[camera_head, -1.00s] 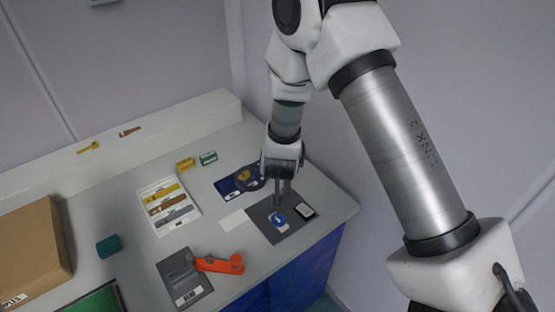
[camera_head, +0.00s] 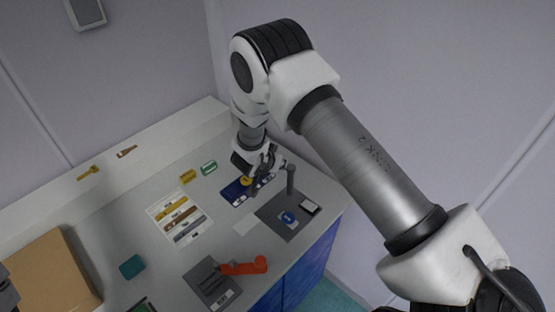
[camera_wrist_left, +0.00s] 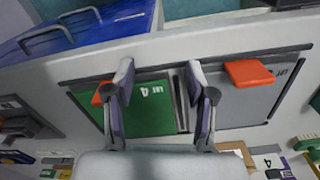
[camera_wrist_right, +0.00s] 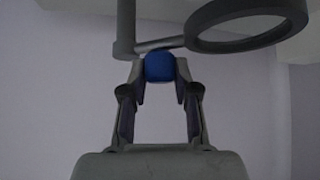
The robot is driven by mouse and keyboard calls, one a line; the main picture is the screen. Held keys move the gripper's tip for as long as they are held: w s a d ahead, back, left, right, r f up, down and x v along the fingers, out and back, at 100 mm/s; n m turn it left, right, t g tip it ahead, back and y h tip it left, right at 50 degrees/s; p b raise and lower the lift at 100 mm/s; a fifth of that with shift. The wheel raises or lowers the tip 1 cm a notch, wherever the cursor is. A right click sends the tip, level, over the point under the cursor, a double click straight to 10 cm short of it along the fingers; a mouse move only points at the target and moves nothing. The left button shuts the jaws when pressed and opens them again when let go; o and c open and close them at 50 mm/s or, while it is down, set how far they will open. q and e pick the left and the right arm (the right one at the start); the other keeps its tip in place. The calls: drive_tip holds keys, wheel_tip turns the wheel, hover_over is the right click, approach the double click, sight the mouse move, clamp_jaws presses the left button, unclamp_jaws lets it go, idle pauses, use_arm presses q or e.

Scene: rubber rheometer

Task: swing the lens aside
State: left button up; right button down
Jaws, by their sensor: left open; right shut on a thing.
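The lens is a dark ring (camera_wrist_right: 250,22) on a thin arm from a grey post (camera_wrist_right: 124,30), at the top of the right wrist view. A blue knob (camera_wrist_right: 160,67) sits by that arm. My right gripper (camera_wrist_right: 160,78) is shut on the knob, its fingertips on either side. In the head view the post (camera_head: 291,180) stands on a dark grey mat (camera_head: 268,209), with my right gripper (camera_head: 258,185) left of it over a blue board (camera_head: 232,190). The ring is hard to make out there. My left gripper (camera_wrist_left: 158,85) is open and empty in the left wrist view.
Below my left gripper are a green panel (camera_wrist_left: 150,115) and a grey panel (camera_wrist_left: 240,105) with orange handles. An orange-red lever (camera_head: 245,267) on a grey plate, a white tray (camera_head: 160,240) of tools and a cardboard box (camera_head: 50,275) share the bench.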

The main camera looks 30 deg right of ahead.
use_arm(q)
drive_tip(key=shift+w+a, duration=0.1)
idle(0.3)
use_arm(e)
drive_tip(key=c, duration=1)
unclamp_jaws()
drive_tip(key=shift+o, duration=0.7)
drive_tip(key=shift+d+f, duration=0.1)
drive_tip(key=shift+d, duration=0.05)
use_arm(q)
drive_tip(key=shift+w+d, duration=0.15)
drive_tip(key=shift+d, duration=0.1)
use_arm(e)
drive_tip(key=shift+w+d+f, duration=0.1)
drive_tip(key=shift+w+d, duration=0.05)
use_arm(q)
drive_tip(key=shift+a, duration=0.15)
use_arm(e)
drive_tip(key=v, duration=1.2)
drive_tip(key=shift+w, duration=0.15)
